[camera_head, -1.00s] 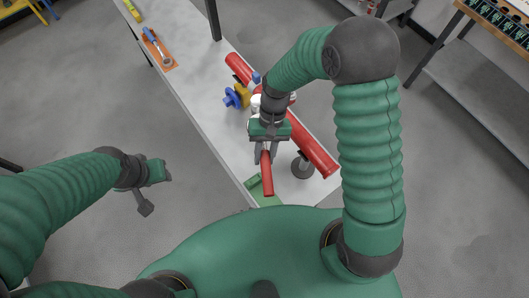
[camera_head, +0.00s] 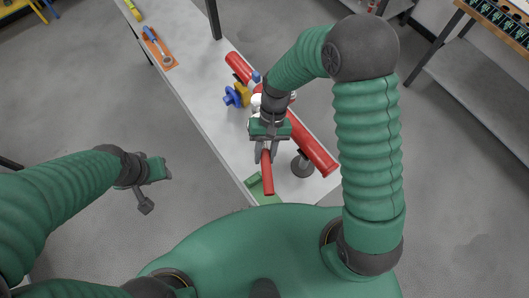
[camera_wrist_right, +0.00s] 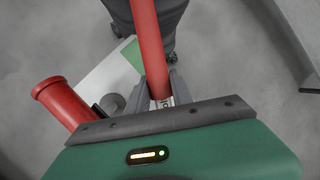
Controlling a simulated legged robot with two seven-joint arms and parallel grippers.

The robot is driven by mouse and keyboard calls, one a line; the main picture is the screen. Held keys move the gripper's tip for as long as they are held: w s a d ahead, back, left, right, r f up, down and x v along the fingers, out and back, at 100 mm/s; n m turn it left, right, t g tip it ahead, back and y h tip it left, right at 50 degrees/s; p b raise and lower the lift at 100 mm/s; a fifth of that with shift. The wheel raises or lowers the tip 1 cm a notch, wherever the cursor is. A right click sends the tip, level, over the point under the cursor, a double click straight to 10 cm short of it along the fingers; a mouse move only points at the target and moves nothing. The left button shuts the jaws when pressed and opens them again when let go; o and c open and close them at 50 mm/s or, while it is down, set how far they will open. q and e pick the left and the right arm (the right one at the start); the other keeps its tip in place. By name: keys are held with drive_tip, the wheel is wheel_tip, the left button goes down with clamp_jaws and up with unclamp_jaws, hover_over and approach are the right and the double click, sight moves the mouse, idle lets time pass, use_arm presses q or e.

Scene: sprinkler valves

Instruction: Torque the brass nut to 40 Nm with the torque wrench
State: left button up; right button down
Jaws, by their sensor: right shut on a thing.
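My right gripper (camera_head: 265,158) is shut on a red round bar (camera_head: 267,178), which looks like the handle of the torque wrench. The bar (camera_wrist_right: 148,40) also runs up between the fingers in the right wrist view, with a small pale label at the jaws. Its far end is hidden under the wrist. A brass-yellow part (camera_head: 242,92) sits beside a blue valve handle (camera_head: 231,99) near the red pipe (camera_head: 315,150). I cannot make out the nut itself. My left gripper (camera_head: 145,205) hangs left of the bench, away from everything, its jaws unclear.
The long pale bench (camera_head: 200,85) runs diagonally. A blue-handled wrench (camera_head: 155,42) lies on an orange mat (camera_head: 165,63) at its far end. A green mat (camera_head: 256,190) lies at the near corner.

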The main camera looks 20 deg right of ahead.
drive_tip(key=shift+r, duration=0.1)
drive_tip(key=shift+f+b, duration=0.5)
drive_tip(key=shift+f, duration=0.6)
idle(0.3)
drive_tip(key=shift+w+a, duration=0.1)
drive_tip(key=shift+a, duration=0.2)
drive_tip(key=shift+w+a+m, duration=0.2)
drive_tip(key=shift+a+m, duration=0.4)
drive_tip(key=shift+w+a+f+t+y, duration=0.1)
drive_tip(key=shift+w+a+t+y, duration=0.05)
drive_tip(key=shift+a+t+y, duration=0.2)
drive_tip(key=shift+w+a+m, duration=0.1)
drive_tip(key=shift+a+m, duration=0.2)
drive_tip(key=shift+m, duration=0.1)
drive_tip(key=shift+a, duration=0.25)
